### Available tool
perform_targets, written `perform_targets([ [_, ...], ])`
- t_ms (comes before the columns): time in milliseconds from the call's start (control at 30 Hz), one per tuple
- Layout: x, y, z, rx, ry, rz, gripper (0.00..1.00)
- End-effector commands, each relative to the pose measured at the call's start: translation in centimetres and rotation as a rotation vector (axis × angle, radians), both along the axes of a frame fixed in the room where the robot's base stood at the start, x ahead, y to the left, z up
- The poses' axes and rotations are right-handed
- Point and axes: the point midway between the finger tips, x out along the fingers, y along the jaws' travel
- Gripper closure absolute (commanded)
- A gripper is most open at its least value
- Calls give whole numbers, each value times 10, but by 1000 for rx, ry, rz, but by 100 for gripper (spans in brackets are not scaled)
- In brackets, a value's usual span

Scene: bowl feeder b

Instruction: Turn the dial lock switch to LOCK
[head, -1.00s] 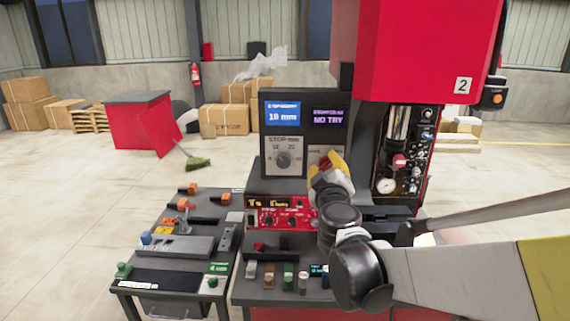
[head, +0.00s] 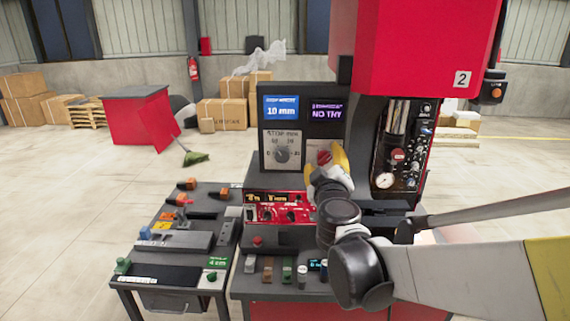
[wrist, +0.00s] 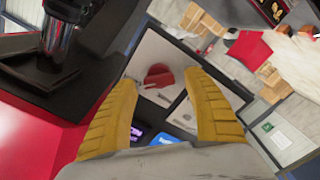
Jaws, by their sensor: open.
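The dial lock switch is a red knob (head: 323,157) on a pale plate, on the right of the dark control panel (head: 289,107). In the wrist view the red knob (wrist: 160,77) sits on its pale plate (wrist: 150,58) in the gap between my fingertips. My gripper (head: 326,164) has yellow fingers and is open in front of the knob. In the wrist view my gripper (wrist: 160,84) has a finger on either side of the knob, with space between. I cannot tell how deep the fingertips reach. The plate's lettering is too small to read.
The red machine housing (head: 425,50) rises close on the right. A red control box (head: 280,208) lies below.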

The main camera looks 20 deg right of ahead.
Motion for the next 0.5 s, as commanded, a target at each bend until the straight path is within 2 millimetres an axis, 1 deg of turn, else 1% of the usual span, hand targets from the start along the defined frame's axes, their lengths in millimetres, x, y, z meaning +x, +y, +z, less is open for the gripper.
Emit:
perform_targets([
  [300, -63, 21, 0, 0, 0, 3, 41],
  [400, -81, 27, 0, 0, 0, 3, 41],
  [500, -93, 31, 0, 0, 0, 1, 41],
])
